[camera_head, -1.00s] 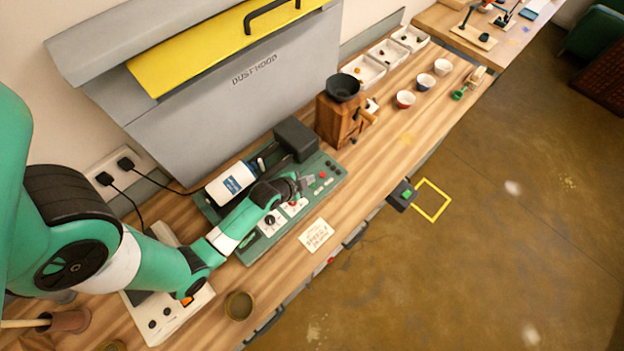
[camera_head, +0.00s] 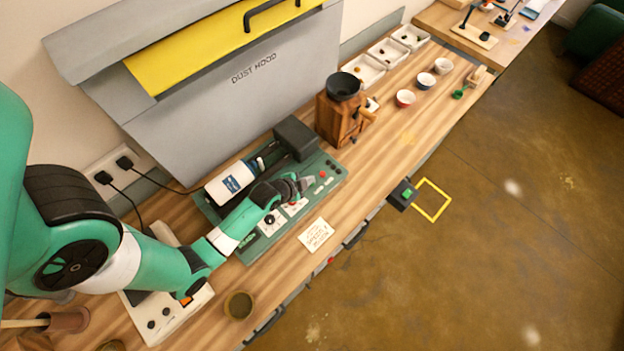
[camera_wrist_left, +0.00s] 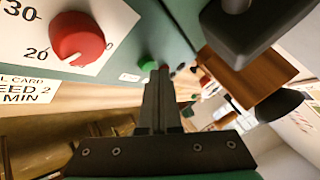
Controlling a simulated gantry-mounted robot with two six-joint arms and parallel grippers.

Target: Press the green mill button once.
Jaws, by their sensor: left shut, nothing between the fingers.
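The green mill button (camera_wrist_left: 147,64) shows in the left wrist view as a small round button on the green-grey control panel (camera_head: 256,250). It sits just left of my fingertips, beside a small white label. I cannot pick it out in the head view, where my gripper covers that part of the panel. My left gripper (camera_head: 306,183) is shut and empty, low over the panel's right part. In the left wrist view its closed fingers (camera_wrist_left: 161,72) end close to the button. I cannot tell whether they touch it. My right gripper is not in view.
A red knob (camera_wrist_left: 77,38) on a white dial plate lies left of my fingers. A dark box (camera_head: 297,138) rises at the panel's back, and a wooden grinder (camera_head: 337,120) stands beyond. A card (camera_head: 316,235) lies in front.

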